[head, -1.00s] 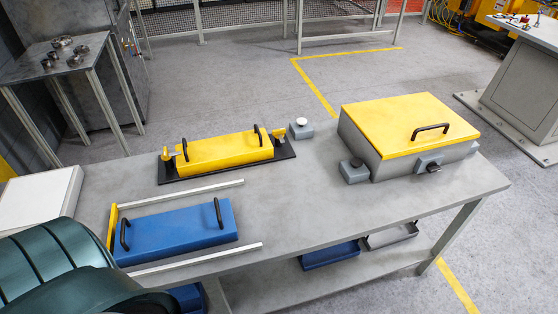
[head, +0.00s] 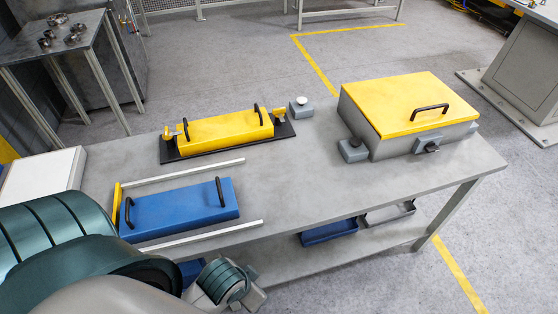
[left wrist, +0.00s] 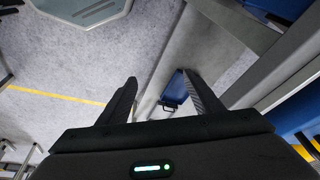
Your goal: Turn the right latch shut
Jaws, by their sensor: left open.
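A yellow block (head: 225,131) with two black handles lies on a black base plate (head: 215,151) at the back of the bench. A small yellow and grey latch (head: 280,115) stands at the plate's right end, and a similar left latch (head: 170,135) at its left end. The right latch is too small to tell whether it is turned shut. My left gripper (left wrist: 163,95) is open and empty in the left wrist view, well away from the latches. Its fingers do not show in the head view, where only my left arm shows. My right gripper is out of view.
A blue block (head: 180,210) lies between two pale rails in front. A grey box with a yellow lid (head: 395,100) stands at right. A grey button box (head: 301,108) stands beside the base plate. A blue tray (head: 328,232) sits on the lower shelf.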

